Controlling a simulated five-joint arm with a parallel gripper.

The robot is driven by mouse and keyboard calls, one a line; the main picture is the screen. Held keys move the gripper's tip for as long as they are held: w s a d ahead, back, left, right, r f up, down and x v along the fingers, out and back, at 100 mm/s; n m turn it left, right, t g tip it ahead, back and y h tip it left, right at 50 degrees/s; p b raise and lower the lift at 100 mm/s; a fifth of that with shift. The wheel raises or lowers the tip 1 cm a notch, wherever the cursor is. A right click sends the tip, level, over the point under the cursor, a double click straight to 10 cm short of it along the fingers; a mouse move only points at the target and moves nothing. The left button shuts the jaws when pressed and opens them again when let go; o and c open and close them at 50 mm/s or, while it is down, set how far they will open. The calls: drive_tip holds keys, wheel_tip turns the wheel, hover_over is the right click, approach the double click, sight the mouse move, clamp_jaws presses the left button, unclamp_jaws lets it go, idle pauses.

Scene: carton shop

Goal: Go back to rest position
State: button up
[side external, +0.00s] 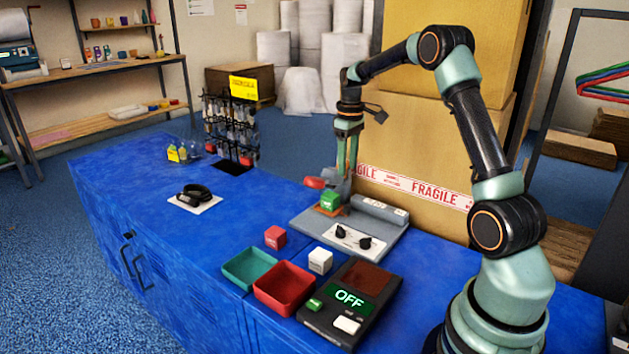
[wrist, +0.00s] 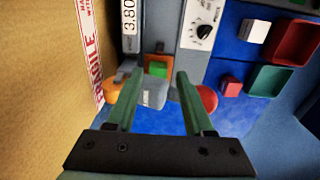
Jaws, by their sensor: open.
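My gripper (side external: 346,172) points down above the back of the grey device (side external: 372,234), close to the tall cartons. In the wrist view its two fingers (wrist: 158,73) stand apart, with nothing seen gripped. A green cube (side external: 330,201) sits on an orange pad of the device, below and slightly left of the fingertips in the side view. In the wrist view the green cube (wrist: 158,67) shows beyond the fingertips. A grey part (wrist: 153,93) of the device shows between the fingers, with a red knob (wrist: 208,97) to the right. The exact gap to it is unclear.
A red cube (side external: 275,237) and a white cube (side external: 320,260) lie on the blue bench near a green tray (side external: 249,270) and a red tray (side external: 268,299). A black unit (side external: 365,310) reads OFF. Cartons (side external: 420,145) stand close behind.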

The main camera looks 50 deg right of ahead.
drive_tip(key=s+a+r+t, duration=0.2)
drive_tip(key=s+a+r, duration=0.1)
drive_tip(key=a+r, duration=0.8)
drive_tip(key=s+a+t, duration=0.1)
drive_tip(key=s+a, duration=0.4)
drive_tip(key=a, duration=0.2)
drive_tip(key=s+a+f+t, duration=0.1)
drive_tip(key=s+a+t, duration=0.1)
drive_tip(key=s+a, duration=0.3)
drive_tip(key=a, duration=0.3)
drive_tip(key=shift+s+f+t, duration=0.2)
drive_tip(key=shift+s+t, duration=0.1)
drive_tip(key=shift+s, duration=0.1)
